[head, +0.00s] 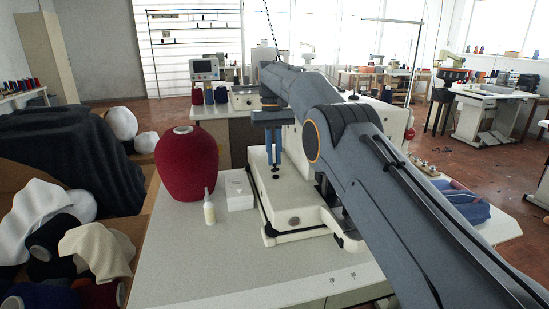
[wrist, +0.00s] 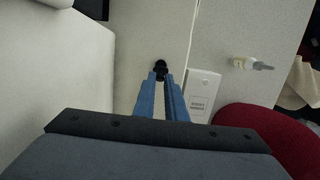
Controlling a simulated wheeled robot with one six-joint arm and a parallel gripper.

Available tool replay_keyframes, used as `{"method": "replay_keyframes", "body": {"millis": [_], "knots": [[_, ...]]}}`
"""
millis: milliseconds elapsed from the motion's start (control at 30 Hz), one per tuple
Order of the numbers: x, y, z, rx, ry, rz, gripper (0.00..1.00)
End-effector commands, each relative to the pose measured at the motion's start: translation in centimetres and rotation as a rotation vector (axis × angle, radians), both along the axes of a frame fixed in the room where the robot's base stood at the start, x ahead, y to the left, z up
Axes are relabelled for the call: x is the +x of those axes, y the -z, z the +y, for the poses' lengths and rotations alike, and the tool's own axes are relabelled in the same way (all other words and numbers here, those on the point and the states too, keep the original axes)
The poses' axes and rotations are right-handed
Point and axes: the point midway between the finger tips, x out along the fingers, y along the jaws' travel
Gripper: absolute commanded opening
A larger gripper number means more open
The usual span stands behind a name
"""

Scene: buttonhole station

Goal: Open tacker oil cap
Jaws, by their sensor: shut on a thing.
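The tacker is the white sewing machine (head: 298,216) on the near table. My gripper (head: 274,163) points down with its blue fingers over the machine's white bed, close to the machine's head. The fingers are shut on a small black cap (head: 275,173). In the wrist view the black cap (wrist: 160,66) shows at the tips of my gripper (wrist: 161,79), against a pale surface. The fingers hide part of the cap. I cannot tell whether it is still seated or loose.
A small white bottle (head: 209,210) and a white box (head: 239,190) stand left of the machine. A large dark red thread cone (head: 186,165) stands behind them. The table front (head: 210,270) is clear. Fabric and cones (head: 60,245) crowd the left.

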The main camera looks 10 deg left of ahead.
Motion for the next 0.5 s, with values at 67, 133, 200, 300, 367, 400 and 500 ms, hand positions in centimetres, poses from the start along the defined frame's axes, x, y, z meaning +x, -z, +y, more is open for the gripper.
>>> {"method": "replay_keyframes", "body": {"millis": [67,133,200,300,367,400,500], "knots": [[0.03,-0.04,0.05,0.001,0.000,-0.002,0.00],[0.03,-0.05,0.06,0.001,0.000,-0.002,0.00],[0.03,-0.05,0.05,0.001,0.000,-0.002,0.00],[0.03,-0.05,0.05,0.001,0.000,-0.002,0.00],[0.03,-0.04,0.05,0.001,0.000,-0.002,0.20],[0.02,-0.04,0.04,0.001,0.000,-0.002,0.26],[0.03,-0.03,0.02,0.000,0.000,-0.001,0.30]]}}
